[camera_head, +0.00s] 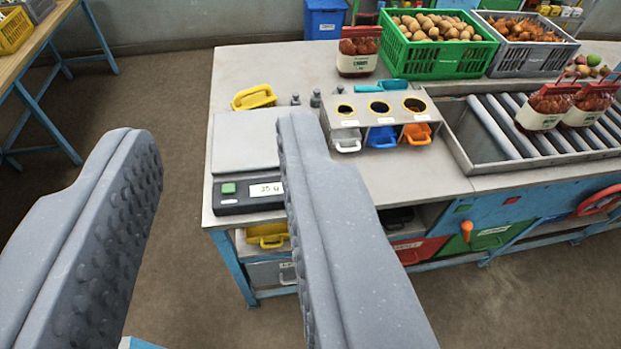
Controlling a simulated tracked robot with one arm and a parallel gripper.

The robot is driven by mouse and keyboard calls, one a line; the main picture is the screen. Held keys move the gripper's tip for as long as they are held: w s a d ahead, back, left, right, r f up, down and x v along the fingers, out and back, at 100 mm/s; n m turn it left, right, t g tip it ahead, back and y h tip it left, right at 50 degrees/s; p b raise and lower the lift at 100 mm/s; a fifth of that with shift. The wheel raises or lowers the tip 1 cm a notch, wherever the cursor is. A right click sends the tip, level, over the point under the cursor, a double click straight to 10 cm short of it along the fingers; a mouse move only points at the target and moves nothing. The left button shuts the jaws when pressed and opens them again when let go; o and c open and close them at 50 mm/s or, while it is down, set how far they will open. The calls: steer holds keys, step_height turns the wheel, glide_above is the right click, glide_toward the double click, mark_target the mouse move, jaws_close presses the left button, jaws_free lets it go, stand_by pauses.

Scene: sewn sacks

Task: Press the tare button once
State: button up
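The scale (243,142) stands at the left end of the grey workbench, with a flat grey plate and a dark front panel. A green button (228,189) sits at the left of that panel, which I take for the tare button. A white display (266,189) to its right shows a short reading; its right end is partly hidden by my finger. The plate looks empty. My gripper (222,180) is open, with two grey padded fingers wide apart and nothing between them. The fingers are in front of the scale in the picture, and the button shows between them, apart from both.
On the workbench (420,185) stand a holder (385,115) with scoops, a yellow scoop (254,97), a green crate (437,60) of potatoes, a grey crate (525,55) and a roller track (540,130) with filled sacks (545,107). Open floor (170,110) lies left.

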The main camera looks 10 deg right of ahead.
jaws_close()
stand_by(1.4)
